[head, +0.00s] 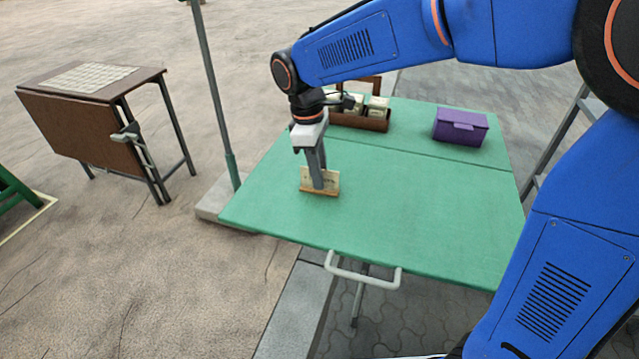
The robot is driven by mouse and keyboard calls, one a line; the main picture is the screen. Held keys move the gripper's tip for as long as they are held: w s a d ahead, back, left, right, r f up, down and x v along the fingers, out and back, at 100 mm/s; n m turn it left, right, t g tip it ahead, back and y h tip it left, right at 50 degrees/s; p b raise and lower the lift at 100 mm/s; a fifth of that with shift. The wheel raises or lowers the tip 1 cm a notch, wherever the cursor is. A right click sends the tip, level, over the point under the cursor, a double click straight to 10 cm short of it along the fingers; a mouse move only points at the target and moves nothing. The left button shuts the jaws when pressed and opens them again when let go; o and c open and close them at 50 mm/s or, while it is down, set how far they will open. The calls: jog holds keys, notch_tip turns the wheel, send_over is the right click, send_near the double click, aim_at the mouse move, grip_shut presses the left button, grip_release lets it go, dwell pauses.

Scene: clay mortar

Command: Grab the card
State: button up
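A small cream card (332,179) with dark marks on it stands upright in a low wooden holder (321,192) on the green table (420,200). My gripper (317,182) points down from the end of my blue arm, right at the card. One grey finger crosses in front of the card and hides its middle. The other finger is mostly hidden, so I cannot tell whether the fingers touch or grip the card.
A brown wooden carrier (376,124) with several pale items stands behind my gripper, and a purple box (460,127) sits at the back right. The front and right of the tabletop are clear.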

jog(key=shift+f, duration=0.2)
dwell(0.3)
jog(key=shift+c, duration=0.6)
grip_shut()
